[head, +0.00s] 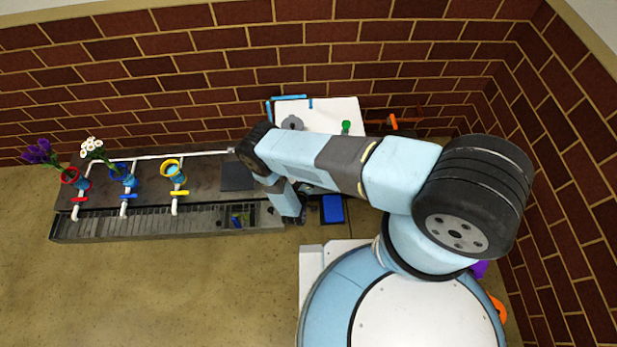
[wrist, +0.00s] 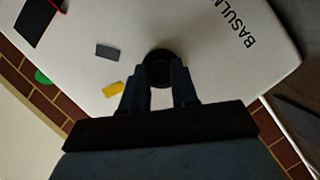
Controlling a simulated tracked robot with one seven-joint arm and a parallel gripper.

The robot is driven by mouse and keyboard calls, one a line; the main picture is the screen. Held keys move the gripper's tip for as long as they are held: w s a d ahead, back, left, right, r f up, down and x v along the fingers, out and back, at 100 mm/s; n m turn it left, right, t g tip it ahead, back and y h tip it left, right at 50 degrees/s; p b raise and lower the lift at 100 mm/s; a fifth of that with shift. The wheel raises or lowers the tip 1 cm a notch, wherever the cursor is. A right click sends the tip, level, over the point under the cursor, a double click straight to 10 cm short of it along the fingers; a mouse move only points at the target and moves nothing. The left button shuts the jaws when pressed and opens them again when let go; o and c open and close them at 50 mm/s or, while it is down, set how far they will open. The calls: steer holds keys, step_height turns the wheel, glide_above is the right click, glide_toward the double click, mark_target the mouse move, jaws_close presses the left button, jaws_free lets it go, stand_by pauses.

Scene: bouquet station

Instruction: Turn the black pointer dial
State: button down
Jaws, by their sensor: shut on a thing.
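The black dial (wrist: 158,54) is a round dark knob on a white panel (wrist: 205,50), seen in the middle of the wrist view. My gripper (wrist: 160,72) has its two dark fingers closed on the dial's near part, one at each side. The fingers hide part of the dial, and I cannot make out its pointer mark. In the head view my own arm hides the gripper and the dial.
The panel bears a grey rectangle (wrist: 108,51), a yellow rectangle (wrist: 112,89) and a black rectangle (wrist: 38,20). A green round thing (wrist: 42,77) lies by its left edge. In the head view, flower vases (head: 125,174) stand on the long dark bench (head: 150,231) at left.

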steer(key=shift+a+f+n, duration=0.1)
steer(key=shift+n, duration=0.4)
steer(key=shift+a, duration=0.1)
steer(key=c, duration=0.9)
jaws_free()
steer(key=shift+o, duration=0.2)
steer(key=shift+s, duration=0.1)
steer(key=v, duration=1.3)
steer(key=shift+s+a+f, duration=0.2)
steer(key=shift+s, duration=0.15)
steer(key=shift+w+a, duration=0.1)
